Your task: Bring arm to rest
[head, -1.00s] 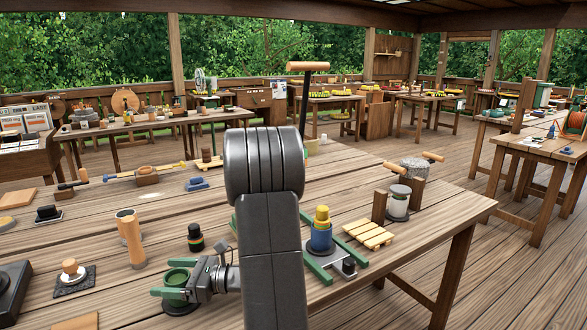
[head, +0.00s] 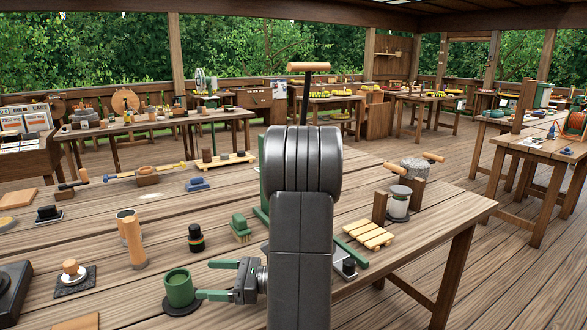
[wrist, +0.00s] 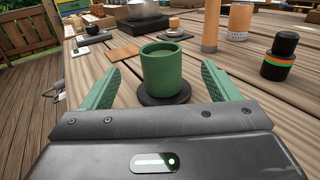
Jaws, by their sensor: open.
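My gripper (head: 212,278) has green fingers and stands open and empty just right of a green cup in the head view. The green cup (head: 179,288) stands upright on a dark round base (head: 183,308) near the table's front. In the wrist view the cup (wrist: 161,72) is ahead, beyond the spread fingertips (wrist: 160,85), and looks apart from them. My dark arm rises in the middle of the head view and hides part of the table behind it.
A black jar (head: 196,238) with coloured bands and a green brush (head: 241,228) stand behind my gripper. A wooden cylinder (head: 133,243) stands to the left. A wooden slatted rack (head: 368,234) and a glass jar (head: 398,202) stand right of my arm.

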